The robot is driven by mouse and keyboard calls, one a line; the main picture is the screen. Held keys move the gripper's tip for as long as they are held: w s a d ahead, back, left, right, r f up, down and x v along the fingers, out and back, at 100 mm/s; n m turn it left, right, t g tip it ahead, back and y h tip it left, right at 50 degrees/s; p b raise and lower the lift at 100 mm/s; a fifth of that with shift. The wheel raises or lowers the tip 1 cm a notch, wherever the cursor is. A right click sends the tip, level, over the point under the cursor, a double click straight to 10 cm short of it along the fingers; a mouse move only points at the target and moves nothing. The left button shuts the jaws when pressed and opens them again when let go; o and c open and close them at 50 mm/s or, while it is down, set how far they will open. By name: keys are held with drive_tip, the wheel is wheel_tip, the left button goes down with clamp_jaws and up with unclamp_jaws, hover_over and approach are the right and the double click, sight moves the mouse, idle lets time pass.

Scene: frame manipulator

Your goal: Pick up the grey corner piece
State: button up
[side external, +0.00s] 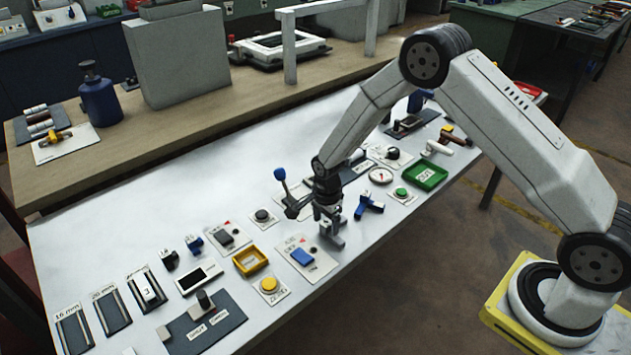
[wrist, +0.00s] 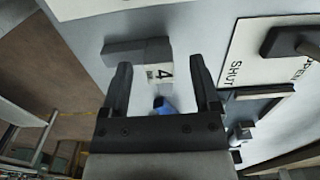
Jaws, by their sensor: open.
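The grey corner piece (wrist: 122,50) shows in the wrist view as a dark grey arm joined to a lighter part marked "4". In the side external view, a grey shape that appears to be this piece (side external: 334,243) is just under my gripper (side external: 329,222), near the table's front edge. My gripper is open, pointing down. In the wrist view its two dark fingers (wrist: 160,68) lie either side of the lighter marked part. I cannot tell whether the fingertips are level with it or above it. A blue part (wrist: 163,105) shows partly between the fingers, mostly hidden.
A blue piece (side external: 369,205) lies just right of my gripper. A lever with a blue knob (side external: 281,176) stands close on the left; its OPEN/SHUT plate (wrist: 250,50) shows in the wrist view. A green tray (side external: 426,175) and yellow tray (side external: 250,261) are farther off.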

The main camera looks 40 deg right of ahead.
drive_tip(key=shift+f, duration=0.4)
drive_tip(key=shift+c, duration=0.2)
clamp_jaws()
